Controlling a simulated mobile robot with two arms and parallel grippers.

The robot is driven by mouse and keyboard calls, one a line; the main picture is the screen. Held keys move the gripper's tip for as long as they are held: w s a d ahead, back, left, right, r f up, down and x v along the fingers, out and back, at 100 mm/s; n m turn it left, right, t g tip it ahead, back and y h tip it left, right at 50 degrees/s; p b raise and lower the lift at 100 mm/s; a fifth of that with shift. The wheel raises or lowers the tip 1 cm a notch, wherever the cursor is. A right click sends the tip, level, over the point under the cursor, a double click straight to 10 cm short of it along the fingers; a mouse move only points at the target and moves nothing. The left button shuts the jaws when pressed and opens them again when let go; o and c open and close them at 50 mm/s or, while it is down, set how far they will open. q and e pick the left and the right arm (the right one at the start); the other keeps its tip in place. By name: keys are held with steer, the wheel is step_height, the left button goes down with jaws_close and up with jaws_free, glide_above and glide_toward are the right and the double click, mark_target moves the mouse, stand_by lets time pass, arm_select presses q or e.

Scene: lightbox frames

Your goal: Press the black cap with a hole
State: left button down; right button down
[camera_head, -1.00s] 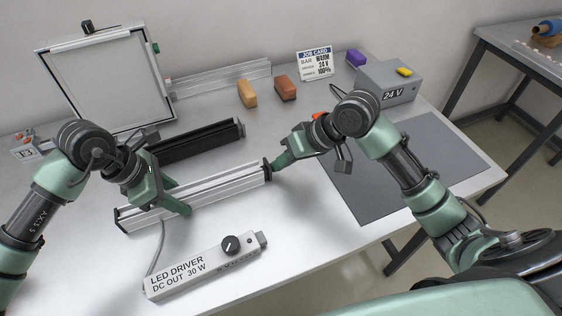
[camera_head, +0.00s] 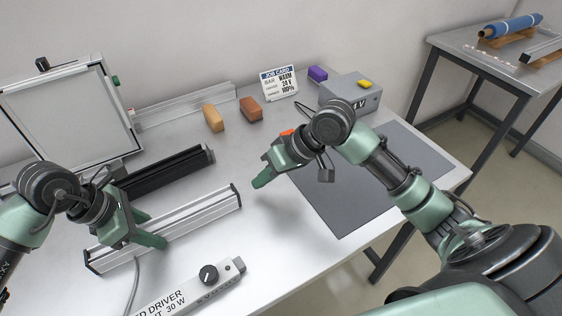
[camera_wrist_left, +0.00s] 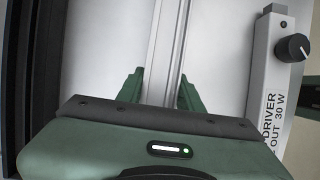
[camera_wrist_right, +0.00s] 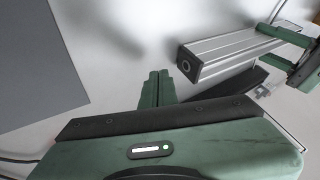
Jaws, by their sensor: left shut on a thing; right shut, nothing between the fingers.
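A silver aluminium bar (camera_head: 195,215) lies on the table, its channel showing in the left wrist view (camera_wrist_left: 168,50). The black cap with a hole (camera_wrist_right: 187,61) sits on the bar's end in the right wrist view and looks flush there. In the head view this cap (camera_head: 237,194) is at the bar's right end, its hole not visible. My left gripper (camera_head: 150,228) is shut across the bar near its left part. My right gripper (camera_head: 260,182) is shut and empty, a short gap to the right of the cap; its closed fingers (camera_wrist_right: 158,78) point past the cap.
A black finned bar (camera_head: 168,172) lies behind the silver one. The LED driver (camera_head: 190,290) is in front, with a cable near the bar. Orange (camera_head: 213,118) and brown (camera_head: 251,108) blocks stand behind. A grey mat (camera_head: 350,205) lies to the right.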

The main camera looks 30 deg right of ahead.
arm_select(q)
steer(key=shift+w+a, duration=0.1)
arm_select(e)
steer(key=v, duration=0.8)
steer(key=shift+r, duration=0.3)
steer(key=shift+d, duration=0.1)
arm_select(q)
steer(key=c, duration=0.8)
jaws_free()
steer(key=shift+c, duration=0.2)
